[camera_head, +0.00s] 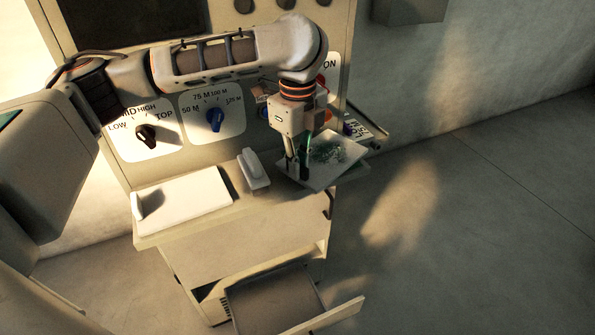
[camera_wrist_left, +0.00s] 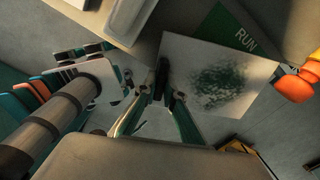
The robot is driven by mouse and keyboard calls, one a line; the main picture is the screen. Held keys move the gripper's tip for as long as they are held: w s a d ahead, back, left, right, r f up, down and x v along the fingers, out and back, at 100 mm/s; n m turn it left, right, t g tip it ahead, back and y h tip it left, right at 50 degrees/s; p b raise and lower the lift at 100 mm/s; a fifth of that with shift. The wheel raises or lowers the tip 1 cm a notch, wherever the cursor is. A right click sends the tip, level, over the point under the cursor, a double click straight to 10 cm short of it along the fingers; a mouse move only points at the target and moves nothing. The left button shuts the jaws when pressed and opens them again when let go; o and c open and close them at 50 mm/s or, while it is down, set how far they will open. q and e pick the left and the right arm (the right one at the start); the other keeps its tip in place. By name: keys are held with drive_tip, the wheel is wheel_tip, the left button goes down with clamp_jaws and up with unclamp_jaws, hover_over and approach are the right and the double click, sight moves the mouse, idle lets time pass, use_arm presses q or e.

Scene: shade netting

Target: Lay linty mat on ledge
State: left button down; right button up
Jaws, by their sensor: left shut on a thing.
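The linty mat (camera_head: 344,150) is a pale, thin square with a dark green fuzzy patch in its middle. It also shows in the left wrist view (camera_wrist_left: 185,58). My left gripper (camera_head: 297,172) points down and is shut on the mat's near left edge; its fingertips (camera_wrist_left: 168,92) meet at that edge in the left wrist view. The mat is at the right end of the console's ledge (camera_head: 254,205) and partly covers a green sheet marked RUN (camera_wrist_left: 222,28). I cannot tell whether it touches the ledge. My right gripper is not in view.
A white pad (camera_head: 195,197) lies on the ledge's left part, with a small pale block (camera_head: 254,170) between it and the mat. Knobs, including a blue one (camera_head: 215,120), line the panel behind. An open drawer (camera_head: 275,300) juts out below.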

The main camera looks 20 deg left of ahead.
use_arm(q)
drive_tip(key=shift+f, duration=0.85)
drive_tip(key=shift+w+a+f, duration=0.15)
drive_tip(key=shift+w+f, duration=0.05)
drive_tip(key=shift+f, duration=0.2)
drive_tip(key=shift+f, duration=0.15)
drive_tip(key=c, duration=2.1)
unclamp_jaws()
drive_tip(key=shift+c, duration=0.2)
wheel_tip(320, 180, up, 12)
drive_tip(key=shift+s+r, duration=0.1)
drive_tip(key=shift+r, duration=0.05)
